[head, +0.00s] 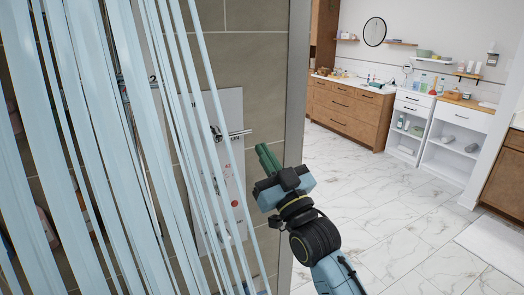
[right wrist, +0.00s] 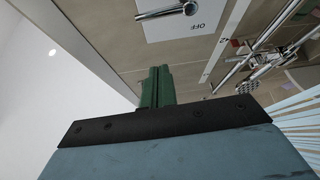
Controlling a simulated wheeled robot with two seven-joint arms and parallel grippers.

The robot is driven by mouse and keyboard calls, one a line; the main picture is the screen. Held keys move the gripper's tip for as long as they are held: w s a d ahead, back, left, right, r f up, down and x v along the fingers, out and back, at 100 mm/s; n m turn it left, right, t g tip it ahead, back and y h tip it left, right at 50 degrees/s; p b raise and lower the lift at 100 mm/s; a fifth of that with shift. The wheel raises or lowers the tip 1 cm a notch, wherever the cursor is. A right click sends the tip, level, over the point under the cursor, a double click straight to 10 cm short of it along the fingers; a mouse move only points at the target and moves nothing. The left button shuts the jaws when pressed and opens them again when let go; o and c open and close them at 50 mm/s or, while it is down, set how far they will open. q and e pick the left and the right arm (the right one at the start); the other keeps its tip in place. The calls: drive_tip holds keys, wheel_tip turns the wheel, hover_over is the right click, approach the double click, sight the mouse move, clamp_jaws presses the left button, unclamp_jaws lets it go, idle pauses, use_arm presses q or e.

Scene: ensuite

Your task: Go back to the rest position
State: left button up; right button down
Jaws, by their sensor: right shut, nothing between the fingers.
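My right gripper (head: 267,158) is in the middle of the head view, raised in front of the tiled wall near its right edge. Its two green fingers are together and hold nothing. In the right wrist view its fingers (right wrist: 156,87) also lie side by side, with no gap to be seen. A metal lever handle (head: 238,133) on a pale panel (head: 229,105) is just to the upper left of the fingertips. My left gripper is not in view.
Pale blue curtain strips (head: 95,130) hang across the left side, close to my right gripper. A grey wall edge (head: 297,90) stands just right of it. The marble floor (head: 380,195) on the right is open. Wooden cabinets (head: 345,112) and white shelves (head: 452,150) stand farther back.

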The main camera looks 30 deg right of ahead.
idle(0.4)
drive_tip(key=w+a+f+g+b, duration=0.1)
drive_tip(key=w+f+g, duration=0.15)
drive_tip(key=f, duration=1.05)
drive_tip(key=w+f+g, duration=0.1)
drive_tip(key=f+g, duration=0.3)
drive_tip(key=f, duration=0.9)
drive_tip(key=s+a+f+g+b, duration=0.1)
drive_tip(key=s+f+g, duration=0.25)
drive_tip(key=f, duration=0.85)
drive_tip(key=s+a+f+g, duration=0.15)
drive_tip(key=s+f, duration=0.35)
drive_tip(key=f, duration=0.8)
drive_tip(key=s+a+f+g+b, duration=0.1)
drive_tip(key=s+f+g, duration=0.5)
drive_tip(key=s+f, duration=1.15)
drive_tip(key=s+f+g, duration=0.2)
drive_tip(key=s+f, duration=0.2)
drive_tip(key=s, duration=0.7)
drive_tip(key=s+f+n+g+b, duration=0.1)
drive_tip(key=s+f+g, duration=0.2)
drive_tip(key=s, duration=0.8)
drive_tip(key=shift+s+f, duration=0.25)
drive_tip(key=shift+f, duration=0.35)
drive_tip(key=shift+g, duration=0.25)
